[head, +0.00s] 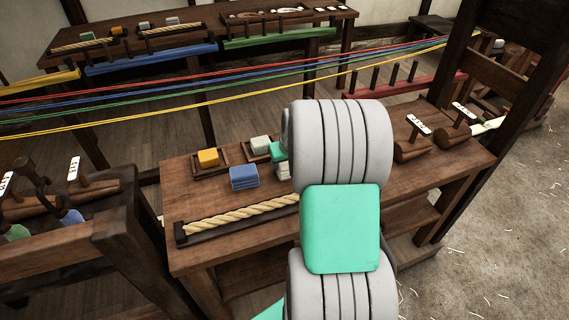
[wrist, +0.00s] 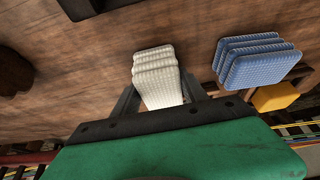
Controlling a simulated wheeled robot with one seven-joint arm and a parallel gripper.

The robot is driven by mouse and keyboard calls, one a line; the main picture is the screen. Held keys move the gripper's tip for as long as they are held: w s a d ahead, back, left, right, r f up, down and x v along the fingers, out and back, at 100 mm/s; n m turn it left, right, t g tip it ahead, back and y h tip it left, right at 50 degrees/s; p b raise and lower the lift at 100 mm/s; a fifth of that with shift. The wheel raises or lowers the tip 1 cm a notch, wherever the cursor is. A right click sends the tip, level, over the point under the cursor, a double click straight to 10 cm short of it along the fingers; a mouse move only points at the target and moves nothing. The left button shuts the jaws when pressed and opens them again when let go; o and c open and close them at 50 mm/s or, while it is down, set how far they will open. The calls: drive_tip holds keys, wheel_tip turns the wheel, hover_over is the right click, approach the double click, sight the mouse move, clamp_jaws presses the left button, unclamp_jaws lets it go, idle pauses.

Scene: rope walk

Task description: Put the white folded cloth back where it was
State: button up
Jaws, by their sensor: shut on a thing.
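The white folded cloth (wrist: 155,68) is a stack of ribbed pale layers between the fingers of my gripper (wrist: 161,92) in the wrist view. The gripper is shut on it, with one finger on each side. In the head view a sliver of the white cloth (head: 284,170) shows at the edge of my arm, below the green gripper body (head: 278,150); the rest is hidden. It is over the wooden bench (head: 190,190), right of the blue folded cloth (head: 244,177). I cannot tell whether it touches the bench top.
A yellow block (head: 208,157) sits in a small tray behind the blue cloth. A pale block (head: 260,143) sits in another tray beside my gripper. A thick rope (head: 240,217) lies along the bench front. Wooden tools (head: 412,146) stand at right. Coloured strands (head: 200,85) stretch behind.

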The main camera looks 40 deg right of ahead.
drive_tip(key=shift+f, duration=0.15)
drive_tip(key=o, duration=1.2)
drive_tip(key=shift+r, duration=0.4)
drive_tip(key=v, duration=1.1)
drive_tip(key=s+a+n, duration=0.1)
drive_tip(key=s+a, duration=0.3)
drive_tip(key=a, duration=0.4)
drive_tip(key=s+a+f+n+g, duration=0.1)
drive_tip(key=s+a, duration=0.3)
drive_tip(key=a, duration=0.4)
drive_tip(key=s+a+n+y, duration=0.1)
drive_tip(key=s+a, duration=0.4)
drive_tip(key=a, duration=0.3)
drive_tip(key=shift+f+g, duration=0.25)
drive_tip(key=shift+g, duration=0.15)
